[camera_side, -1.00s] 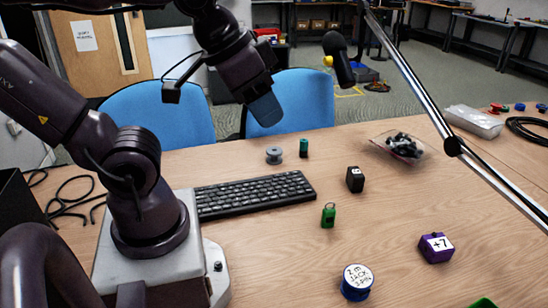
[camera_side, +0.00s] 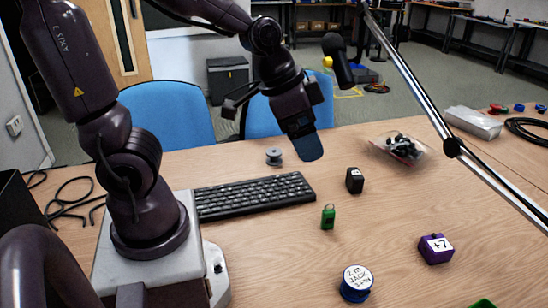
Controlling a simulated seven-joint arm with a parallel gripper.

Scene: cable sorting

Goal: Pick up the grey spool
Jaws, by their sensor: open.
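The grey spool (camera_side: 274,157) stands on the wooden table behind the black keyboard, near the far edge. My gripper (camera_side: 309,148) is just right of the spool in the picture, pointing down, with nothing seen in it. Its fingers overlap edge-on in this view, so the gap between them does not show. It appears above the table, apart from the spool; its exact height and depth are hard to tell.
The keyboard (camera_side: 255,195) lies in front of the spool. A green tag-like item (camera_side: 328,217), a black block (camera_side: 354,180), a purple block (camera_side: 436,249) and a blue labelled spool (camera_side: 357,283) stand to the right. A clear bag (camera_side: 400,147) lies farther back. A metal lamp arm (camera_side: 420,95) crosses the right side.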

